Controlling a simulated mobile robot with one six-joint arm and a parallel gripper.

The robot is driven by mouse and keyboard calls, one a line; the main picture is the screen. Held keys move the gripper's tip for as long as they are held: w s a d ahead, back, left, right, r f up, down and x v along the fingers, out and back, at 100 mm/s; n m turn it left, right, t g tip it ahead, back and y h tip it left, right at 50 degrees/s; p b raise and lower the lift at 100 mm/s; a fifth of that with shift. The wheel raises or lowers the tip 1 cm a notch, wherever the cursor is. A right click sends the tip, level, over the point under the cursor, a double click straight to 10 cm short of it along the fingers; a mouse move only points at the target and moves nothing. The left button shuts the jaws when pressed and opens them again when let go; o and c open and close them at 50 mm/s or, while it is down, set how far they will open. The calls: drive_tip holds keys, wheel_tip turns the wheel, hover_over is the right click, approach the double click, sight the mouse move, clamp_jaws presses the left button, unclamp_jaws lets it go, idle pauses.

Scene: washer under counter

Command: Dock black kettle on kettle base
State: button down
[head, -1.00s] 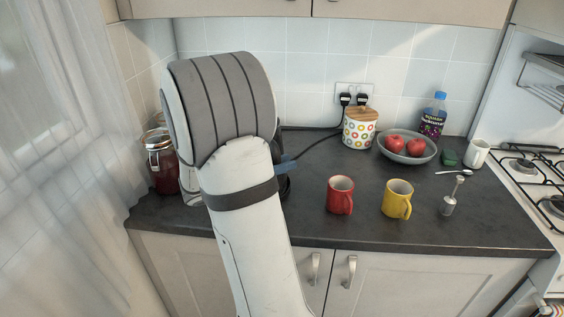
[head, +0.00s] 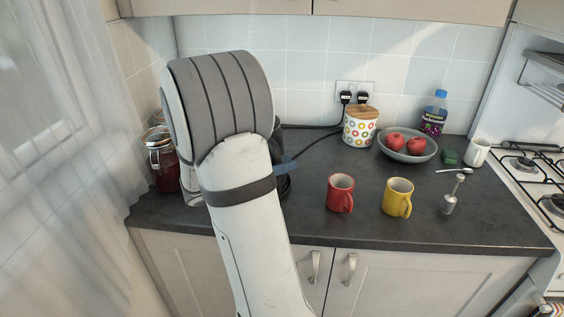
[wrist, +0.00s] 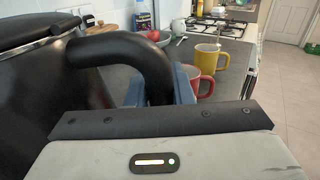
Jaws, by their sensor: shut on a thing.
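The black kettle (wrist: 40,105) fills the left of the wrist view, with its curved black handle (wrist: 120,52) reaching to the right. My gripper (wrist: 160,88) has its blue fingers on either side of the handle's downward part and is shut on it. In the head view my arm covers most of the kettle, and only a dark edge (head: 284,186) and a blue finger (head: 285,166) show to its right. The kettle base cannot be seen in either view. Whether the kettle touches anything below is hidden.
A red mug (head: 340,194) and a yellow mug (head: 397,198) stand right of my arm. A patterned canister (head: 360,130), fruit bowl (head: 426,156) and bottle (head: 433,115) stand behind. A jar (head: 163,165) is on the left. A black cable (head: 318,140) runs from the sockets behind my arm.

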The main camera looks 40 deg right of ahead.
drive_tip(key=shift+f, duration=0.3)
drive_tip(key=c, duration=1.6)
unclamp_jaws()
drive_tip(key=shift+o, duration=0.3)
drive_tip(key=shift+f, duration=0.1)
drive_tip(key=p+v, duration=0.1)
drive_tip(key=v, duration=1)
drive_tip(key=shift+p, duration=0.35)
